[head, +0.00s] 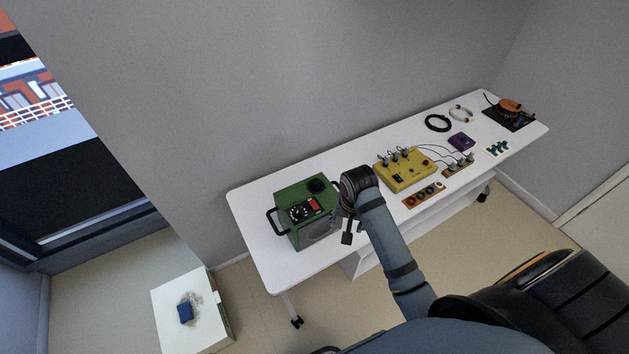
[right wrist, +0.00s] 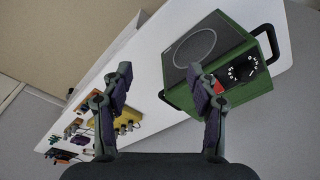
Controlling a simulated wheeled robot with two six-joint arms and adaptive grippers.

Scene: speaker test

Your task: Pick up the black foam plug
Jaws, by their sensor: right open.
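A green speaker box (head: 309,222) with black side handles stands on the left part of the white table. A round black piece (head: 317,185) sits on its top, near the back corner; it looks like the black foam plug, but is too small to be sure. I cannot make the plug out in the right wrist view. My right gripper (head: 347,234) is just right of the box, pointing down. In the right wrist view its fingers (right wrist: 160,76) are apart and empty, with the box (right wrist: 218,62) beyond the right finger. My left gripper is not in view.
A yellow box (head: 405,172) with knobs and wires stands right of my arm. Beyond it are a purple box (head: 461,142), a black cable coil (head: 438,123) and an orange item on a black mat (head: 521,120). A white stand (head: 180,333) with a blue item is lower left.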

